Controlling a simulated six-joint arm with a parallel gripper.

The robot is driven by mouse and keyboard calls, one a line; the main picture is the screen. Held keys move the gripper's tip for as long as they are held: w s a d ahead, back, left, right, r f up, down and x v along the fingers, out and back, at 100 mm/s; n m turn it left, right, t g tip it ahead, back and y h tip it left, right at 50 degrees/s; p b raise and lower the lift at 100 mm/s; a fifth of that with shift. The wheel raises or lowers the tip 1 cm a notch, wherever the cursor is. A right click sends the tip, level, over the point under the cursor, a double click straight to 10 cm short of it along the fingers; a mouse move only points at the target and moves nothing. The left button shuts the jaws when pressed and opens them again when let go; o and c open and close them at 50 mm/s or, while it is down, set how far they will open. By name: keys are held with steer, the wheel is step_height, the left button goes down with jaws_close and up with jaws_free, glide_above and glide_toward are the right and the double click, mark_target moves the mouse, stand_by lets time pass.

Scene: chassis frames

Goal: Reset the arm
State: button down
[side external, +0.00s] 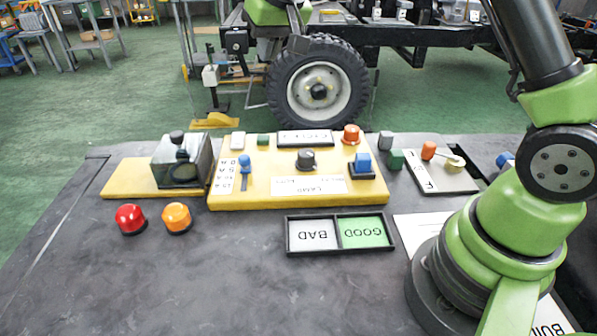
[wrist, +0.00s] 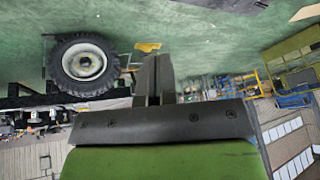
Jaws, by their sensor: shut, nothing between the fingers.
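My gripper (wrist: 154,78) shows in the wrist view, with its two dark fingers together and nothing between them. Behind the fingers the wrist view shows green floor and a wheel, with no worktable near the tips. In the side external view my green and black arm rises at the right. I cannot make out the gripper's fingers for certain there.
The dark worktable (side external: 250,290) holds a yellow control panel (side external: 225,190), a red button (side external: 131,218), an orange button (side external: 177,217), a BAD/GOOD tray (side external: 338,251) and a switch plate (side external: 459,184). A wheeled chassis (side external: 425,35) stands behind. The table's front left is clear.

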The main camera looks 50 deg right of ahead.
steer(key=s+a+r+y, duration=0.1)
steer(key=s+r, duration=0.2)
steer(key=s, duration=0.4)
steer(key=s+a+r+t, duration=0.1)
steer(key=s+a+r, duration=0.15)
steer(key=s, duration=0.45)
steer(key=s+a+r+y, duration=0.1)
steer(key=s+r, duration=0.3)
steer(key=s, duration=0.2)
steer(key=s+a+f+t, duration=0.1)
steer(key=s+f, duration=0.2)
steer(key=s, duration=0.6)
steer(key=shift+s+f+m, duration=0.15)
steer(key=shift+f+m, duration=0.05)
steer(key=shift+m, duration=0.1)
